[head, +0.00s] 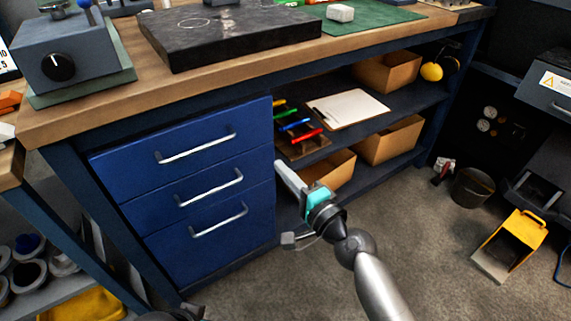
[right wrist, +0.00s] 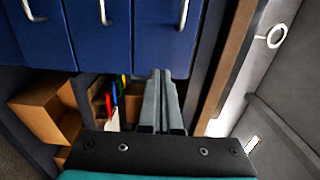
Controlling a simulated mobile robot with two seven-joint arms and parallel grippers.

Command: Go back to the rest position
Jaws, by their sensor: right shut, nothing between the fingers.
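My right gripper (head: 281,168) is in front of the workbench's lower shelves, just right of the blue drawer unit (head: 205,180). Its grey fingers point up and to the left in the head view, and a teal band shows behind them. In the right wrist view the two fingers (right wrist: 161,73) lie together with nothing between them. The drawers, with their silver handles, are closed and fill the top of that view. My left gripper does not show in either view.
The wooden bench top (head: 110,110) carries a dark surface plate (head: 230,35) and a green mat (head: 375,20). Shelves hold cardboard bins (head: 392,140), a clipboard (head: 348,108) and coloured-handled tools (head: 295,126).

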